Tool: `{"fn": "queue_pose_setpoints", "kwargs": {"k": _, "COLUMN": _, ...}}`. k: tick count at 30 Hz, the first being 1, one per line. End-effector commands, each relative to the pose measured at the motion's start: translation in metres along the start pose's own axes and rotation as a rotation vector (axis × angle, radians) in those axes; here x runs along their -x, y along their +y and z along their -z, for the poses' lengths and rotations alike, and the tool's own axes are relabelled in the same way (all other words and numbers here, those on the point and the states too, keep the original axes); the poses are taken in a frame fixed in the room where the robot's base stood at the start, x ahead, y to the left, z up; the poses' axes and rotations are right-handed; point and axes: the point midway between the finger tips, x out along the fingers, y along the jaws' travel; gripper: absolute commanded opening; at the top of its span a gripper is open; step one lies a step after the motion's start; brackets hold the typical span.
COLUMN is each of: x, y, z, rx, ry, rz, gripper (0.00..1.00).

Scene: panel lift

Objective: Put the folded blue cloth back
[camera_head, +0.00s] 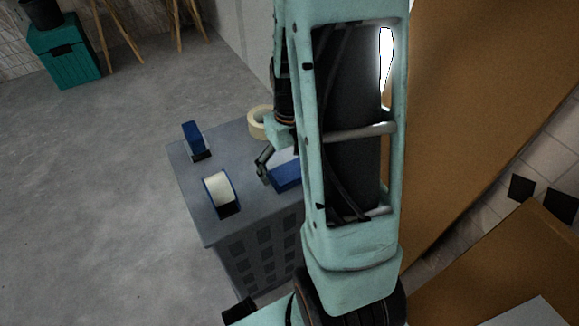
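A blue thing (287,177), which looks like the folded blue cloth, shows on the right part of the grey crate's top. My arm hides its right side. A paler patch lies just above it, and I cannot tell what that is. My gripper (265,166) is at the left edge of the blue thing, with a dark finger pointing down beside it. My arm hides the rest of the gripper. I cannot tell whether it touches the cloth or is open or shut.
The grey crate (245,212) has perforated sides. On its top are a blue-and-white roll holder (221,191), a blue upright object (194,140) and a cream tape ring (258,122). A large brown panel (470,90) stands at right. A teal box (65,55) is far left. Floor at left is clear.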

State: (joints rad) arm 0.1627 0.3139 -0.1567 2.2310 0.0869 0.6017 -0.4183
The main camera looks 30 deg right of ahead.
Motion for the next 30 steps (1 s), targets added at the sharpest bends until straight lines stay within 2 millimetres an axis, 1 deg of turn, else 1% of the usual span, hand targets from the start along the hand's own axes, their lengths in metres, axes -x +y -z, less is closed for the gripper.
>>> {"fn": "queue_pose_setpoints", "kwargs": {"k": 5, "x": 0.001, "y": 0.000, "z": 0.000, "rx": 0.000, "ry": 0.000, "rz": 0.000, "gripper": 0.93}}
{"fn": "queue_pose_setpoints", "kwargs": {"k": 8, "x": 0.007, "y": 0.000, "z": 0.001, "rx": 0.000, "ry": 0.002, "rz": 0.000, "gripper": 0.93}}
{"fn": "queue_pose_setpoints", "kwargs": {"k": 11, "x": 0.023, "y": 0.000, "z": 0.001, "rx": 0.000, "ry": 0.004, "rz": -0.001, "gripper": 0.93}}
{"fn": "queue_pose_setpoints", "kwargs": {"k": 18, "x": 0.075, "y": 0.000, "z": 0.001, "rx": 0.001, "ry": 0.005, "rz": -0.001, "gripper": 0.93}}
{"fn": "queue_pose_setpoints", "kwargs": {"k": 21, "x": 0.094, "y": 0.000, "z": 0.001, "rx": 0.000, "ry": 0.004, "rz": -0.001, "gripper": 0.93}}
{"fn": "queue_pose_setpoints", "kwargs": {"k": 25, "x": 0.111, "y": 0.000, "z": 0.001, "rx": 0.000, "ry": 0.003, "rz": -0.001, "gripper": 0.93}}
{"fn": "queue_pose_setpoints", "kwargs": {"k": 30, "x": 0.121, "y": 0.000, "z": 0.000, "rx": 0.000, "ry": 0.001, "rz": -0.001, "gripper": 0.93}}
